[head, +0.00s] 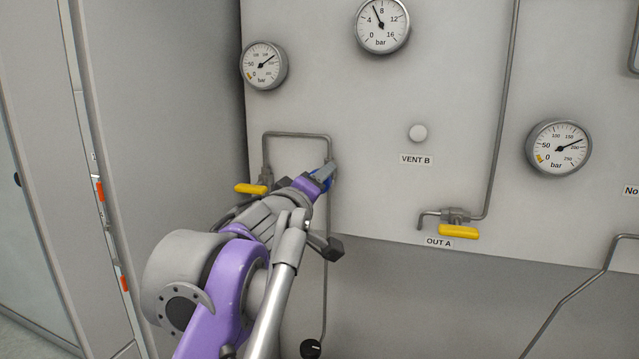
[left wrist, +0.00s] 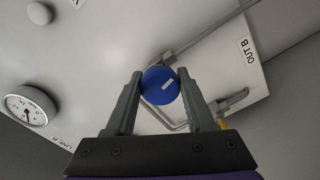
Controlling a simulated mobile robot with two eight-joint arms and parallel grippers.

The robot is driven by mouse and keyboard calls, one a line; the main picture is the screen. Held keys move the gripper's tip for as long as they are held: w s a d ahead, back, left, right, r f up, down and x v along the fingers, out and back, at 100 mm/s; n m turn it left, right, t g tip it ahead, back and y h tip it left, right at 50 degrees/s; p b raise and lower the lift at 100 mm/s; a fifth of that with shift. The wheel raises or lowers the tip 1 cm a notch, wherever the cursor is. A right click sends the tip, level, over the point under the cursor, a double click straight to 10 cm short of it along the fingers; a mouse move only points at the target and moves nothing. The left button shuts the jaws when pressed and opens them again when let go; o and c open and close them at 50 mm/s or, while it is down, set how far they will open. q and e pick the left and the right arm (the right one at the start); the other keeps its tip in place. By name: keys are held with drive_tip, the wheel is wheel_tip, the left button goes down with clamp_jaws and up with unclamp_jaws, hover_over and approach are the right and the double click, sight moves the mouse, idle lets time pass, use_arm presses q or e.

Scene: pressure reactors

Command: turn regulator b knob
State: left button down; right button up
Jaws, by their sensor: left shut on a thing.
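The blue regulator knob (left wrist: 160,85) has a white mark on its face and sits between my left gripper's fingers in the left wrist view. My left gripper (left wrist: 160,88) is shut on it, with one finger on each side. In the head view the left arm comes in from the lower left, and its gripper (head: 328,174) is at the panel. Only a bit of the blue knob (head: 322,174) shows there, mostly hidden by the gripper. The knob carries no readable label. My right gripper is not in view.
A yellow-handled valve (head: 251,188) is just left of my gripper. Gauges (head: 263,65), (head: 382,25) and another gauge (head: 559,147) are on the grey panel. The VENT B button (head: 418,133) and the yellow OUT A valve handle (head: 459,232) are to the right.

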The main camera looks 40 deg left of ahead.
use_arm(q)
drive_tip(key=n, duration=0.4)
drive_tip(key=shift+n, duration=2.3)
drive_tip(key=shift+c, duration=1.3)
unclamp_jaws()
drive_tip(key=shift+s, duration=0.1)
drive_tip(key=b+v, duration=0.1)
drive_tip(key=v, duration=0.9)
drive_tip(key=shift+s, duration=0.35)
